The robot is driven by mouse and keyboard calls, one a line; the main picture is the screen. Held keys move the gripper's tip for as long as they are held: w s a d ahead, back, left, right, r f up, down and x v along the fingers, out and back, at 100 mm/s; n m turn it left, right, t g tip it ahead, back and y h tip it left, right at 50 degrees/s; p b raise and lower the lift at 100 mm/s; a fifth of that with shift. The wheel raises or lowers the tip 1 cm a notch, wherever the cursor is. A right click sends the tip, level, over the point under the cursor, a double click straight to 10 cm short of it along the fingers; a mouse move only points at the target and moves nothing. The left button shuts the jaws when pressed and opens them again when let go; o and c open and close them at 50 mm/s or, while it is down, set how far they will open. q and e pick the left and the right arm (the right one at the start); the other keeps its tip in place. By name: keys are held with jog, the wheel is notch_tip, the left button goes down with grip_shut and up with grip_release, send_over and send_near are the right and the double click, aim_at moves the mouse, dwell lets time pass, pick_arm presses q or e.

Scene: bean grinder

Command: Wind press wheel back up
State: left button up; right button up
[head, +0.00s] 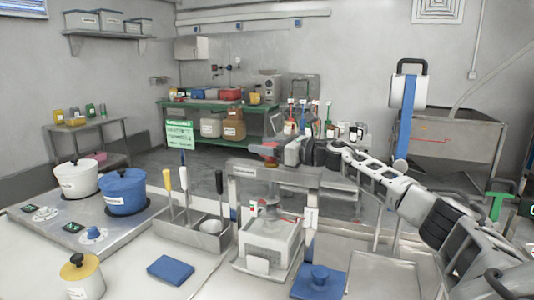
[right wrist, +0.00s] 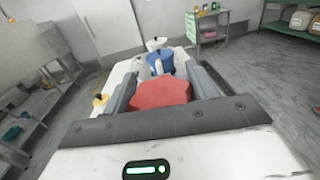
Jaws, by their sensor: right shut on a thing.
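The press (head: 240,171) is a grey upright frame with a label on its crossbar, standing on the counter in the head view. A red part, which looks like its wheel (head: 264,147), is at the top of the frame. My right gripper (head: 276,150) is shut on this red wheel, reaching in from the right. In the right wrist view the red wheel (right wrist: 160,93) sits between the two fingers. Below the crossbar a grey press part (head: 268,208) sits over a white perforated box (head: 262,245). The wheel's far side is partly hidden. My left gripper is not in view.
A white pot (head: 78,180) and a blue pot (head: 124,192) stand on the hob at left. A utensil holder (head: 203,236) is beside the press.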

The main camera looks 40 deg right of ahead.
pick_arm(q)
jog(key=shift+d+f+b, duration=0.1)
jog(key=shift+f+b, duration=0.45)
jog(key=shift+b, duration=0.2)
pick_arm(e)
jog(key=shift+s+a+r+n+g+y, duration=0.1)
jog(key=shift+n+g+y, duration=0.45)
jog(key=shift+n+y, duration=0.35)
jog(key=shift+a+n+g+y, duration=0.1)
jog(key=shift+n+g+y, duration=0.5)
jog(key=shift+y, duration=0.5)
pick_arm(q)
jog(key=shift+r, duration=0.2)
pick_arm(e)
jog(key=shift+g+y, duration=0.25)
jog(key=shift+y, duration=0.15)
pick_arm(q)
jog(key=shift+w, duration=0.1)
pick_arm(e)
jog(key=o, duration=1)
jog(key=shift+a, duration=0.1)
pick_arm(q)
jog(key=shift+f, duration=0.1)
